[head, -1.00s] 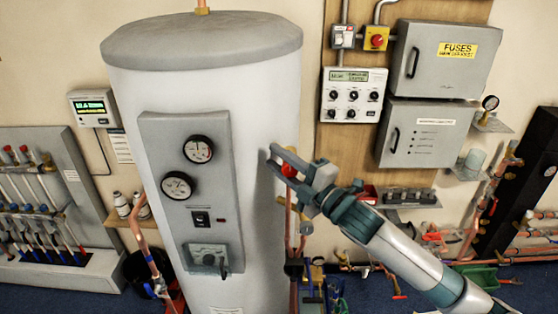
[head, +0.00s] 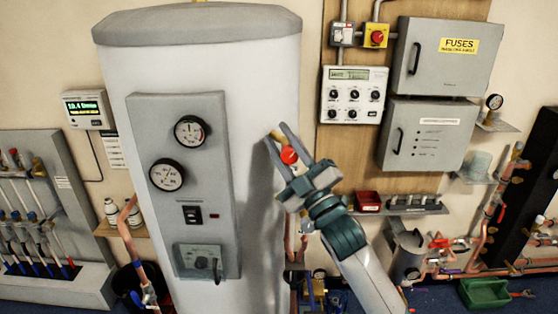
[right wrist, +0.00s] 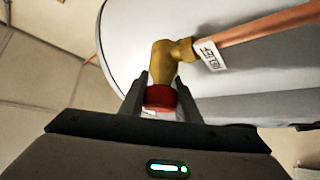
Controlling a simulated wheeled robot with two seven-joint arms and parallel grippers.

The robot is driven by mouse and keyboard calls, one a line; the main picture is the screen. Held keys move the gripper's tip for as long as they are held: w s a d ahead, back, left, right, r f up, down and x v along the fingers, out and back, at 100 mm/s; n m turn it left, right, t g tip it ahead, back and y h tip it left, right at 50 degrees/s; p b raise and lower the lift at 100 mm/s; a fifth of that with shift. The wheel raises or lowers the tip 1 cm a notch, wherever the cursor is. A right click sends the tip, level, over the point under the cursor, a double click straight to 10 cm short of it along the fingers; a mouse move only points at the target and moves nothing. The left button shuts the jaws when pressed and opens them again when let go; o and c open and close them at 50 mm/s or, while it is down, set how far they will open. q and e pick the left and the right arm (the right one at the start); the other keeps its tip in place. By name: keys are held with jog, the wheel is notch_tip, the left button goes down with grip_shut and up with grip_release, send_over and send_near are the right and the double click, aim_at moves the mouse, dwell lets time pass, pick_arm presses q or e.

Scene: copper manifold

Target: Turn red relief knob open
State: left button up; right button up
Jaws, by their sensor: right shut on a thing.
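The red relief knob (head: 289,156) is on the right side of the white cylinder (head: 262,85), on a brass valve (head: 276,135). In the right wrist view the red knob (right wrist: 160,98) sits between my two fingers, below the brass elbow (right wrist: 163,62). A copper pipe (right wrist: 262,32) with a "RELIEF" tag (right wrist: 209,54) runs from the elbow. My right gripper (head: 279,145) is shut on the knob; it also shows in the right wrist view (right wrist: 160,88). The fingers cover the knob's sides. My left gripper is not in view.
A grey panel (head: 180,105) with two gauges is on the cylinder's front. Fuse boxes (head: 440,60), a controller (head: 352,95) and a shelf with a red bin (head: 367,201) stand to the right. Copper pipes (head: 480,235) fill the far right.

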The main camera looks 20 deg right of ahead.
jog(key=m+t+h+b, duration=0.1)
jog(key=m, duration=0.1)
jog(key=m+h+b, duration=0.1)
jog(key=m+t+h+b, duration=0.1)
jog(key=m, duration=0.1)
jog(key=shift+d+m+t+h, duration=0.25)
jog(key=shift+m+t+h, duration=0.05)
jog(key=shift+h, duration=0.1)
jog(key=m+h+b, duration=0.1)
jog(key=m+t+h, duration=0.1)
jog(key=shift+s+d+r+m+b, duration=0.1)
jog(key=shift+d+m+b, duration=0.1)
jog(key=shift+m+b, duration=0.2)
jog(key=shift+r+m+h, duration=0.1)
jog(key=shift+m+h, duration=0.4)
jog(key=shift+h, duration=0.3)
jog(key=o, duration=1)
jog(key=shift+r, duration=0.1)
jog(key=shift+o, duration=0.2)
jog(key=shift+s, duration=0.1)
